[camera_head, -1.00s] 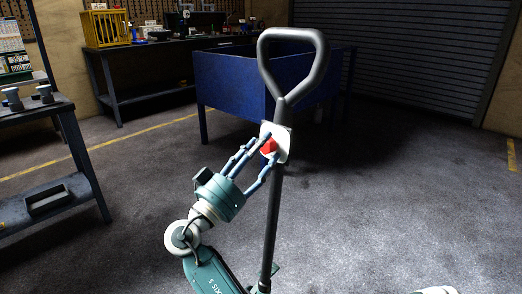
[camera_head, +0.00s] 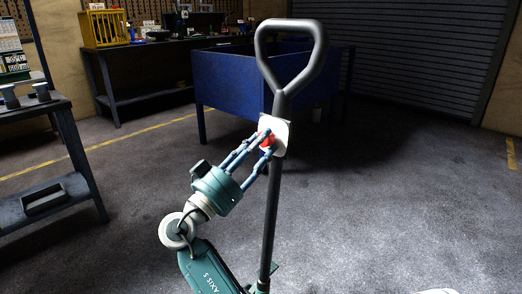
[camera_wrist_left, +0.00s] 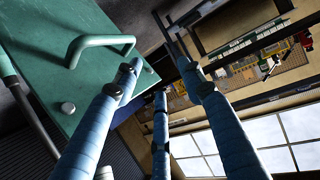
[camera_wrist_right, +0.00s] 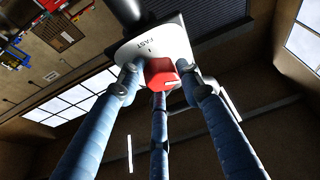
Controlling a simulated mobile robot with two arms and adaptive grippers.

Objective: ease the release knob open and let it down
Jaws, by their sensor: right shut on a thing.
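A red release knob (camera_head: 268,141) sits on a white plate (camera_head: 281,137) on the dark jack handle (camera_head: 272,210), which stands upright with a loop grip (camera_head: 265,55) on top. My right gripper (camera_head: 264,140) has its fingers shut around the knob. In the right wrist view, the knob (camera_wrist_right: 161,75) lies between the fingertips and shows a white line pointing right. The plate (camera_wrist_right: 150,46) there reads "FAST". My left gripper (camera_wrist_left: 160,80) shows only in its own wrist view, fingers spread and empty.
A blue bin (camera_head: 225,92) stands behind the handle. A workbench (camera_head: 150,60) with a yellow crate (camera_head: 104,29) is at the back left, and a dark trolley (camera_head: 60,185) is at the left. Floor to the right is clear. A green box with a handle (camera_wrist_left: 105,42) is near my left gripper.

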